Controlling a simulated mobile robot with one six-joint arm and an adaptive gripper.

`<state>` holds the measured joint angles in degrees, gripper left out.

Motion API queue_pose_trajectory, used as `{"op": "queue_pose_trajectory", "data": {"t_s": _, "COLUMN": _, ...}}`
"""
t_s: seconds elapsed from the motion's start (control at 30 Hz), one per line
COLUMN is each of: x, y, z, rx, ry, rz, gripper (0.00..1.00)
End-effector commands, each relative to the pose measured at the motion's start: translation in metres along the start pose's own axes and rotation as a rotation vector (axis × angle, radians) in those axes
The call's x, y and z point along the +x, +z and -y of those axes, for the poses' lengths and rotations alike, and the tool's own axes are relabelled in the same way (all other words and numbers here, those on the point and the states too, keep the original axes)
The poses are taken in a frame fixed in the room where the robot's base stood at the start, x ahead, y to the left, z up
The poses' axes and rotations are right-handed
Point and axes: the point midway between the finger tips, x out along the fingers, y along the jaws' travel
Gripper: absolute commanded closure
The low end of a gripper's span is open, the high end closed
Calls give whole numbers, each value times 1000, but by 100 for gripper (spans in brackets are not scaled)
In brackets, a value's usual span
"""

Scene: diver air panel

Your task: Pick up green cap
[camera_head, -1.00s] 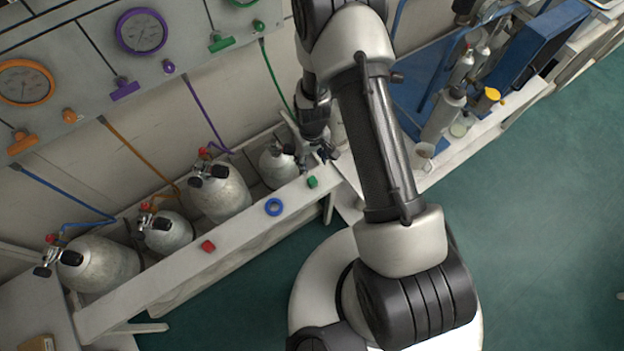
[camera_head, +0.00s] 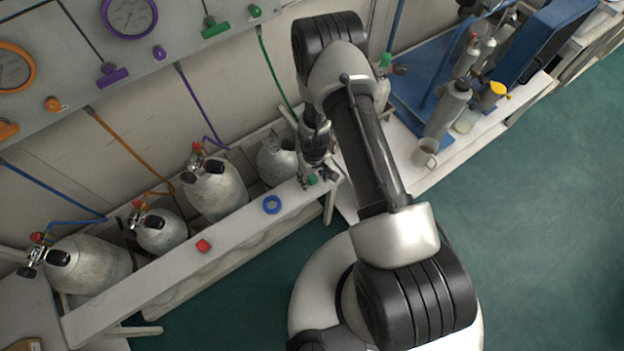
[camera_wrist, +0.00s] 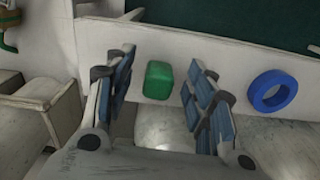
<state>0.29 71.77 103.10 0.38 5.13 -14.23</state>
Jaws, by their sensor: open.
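The green cap (camera_head: 312,179) sits on the white ledge in front of the cylinders, near the ledge's right end. In the wrist view the green cap (camera_wrist: 158,80) looks like a small rounded block and appears between the two blue-padded fingers. My gripper (camera_wrist: 160,88) is open and empty, with one finger to each side of the cap and a gap on both sides. In the head view my gripper (camera_head: 312,172) is over the ledge at the cap, partly hiding it. I cannot tell the exact height of the fingertips above the ledge.
A blue ring (camera_head: 272,204) and a red cap (camera_head: 203,246) lie on the same white ledge (camera_head: 150,283), to the left of the green cap. Several grey cylinders (camera_head: 216,192) stand behind the ledge. A bench with a blue frame and a cup (camera_head: 424,153) is at right.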

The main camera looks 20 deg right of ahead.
Motion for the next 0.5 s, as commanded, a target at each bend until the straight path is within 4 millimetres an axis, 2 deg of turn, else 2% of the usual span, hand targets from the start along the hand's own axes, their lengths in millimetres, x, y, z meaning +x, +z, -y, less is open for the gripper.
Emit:
{"op": "queue_pose_trajectory", "data": {"t_s": 0.07, "x": 9, "y": 0, "z": 0, "rx": 0, "ry": 0, "rz": -1, "gripper": 50}}
{"op": "queue_pose_trajectory", "data": {"t_s": 0.27, "x": 8, "y": -1, "z": 0, "rx": -1, "ry": 0, "rz": -1, "gripper": 50}}
{"op": "queue_pose_trajectory", "data": {"t_s": 0.5, "x": 8, "y": -1, "z": 0, "rx": -1, "ry": 0, "rz": -1, "gripper": 65}}
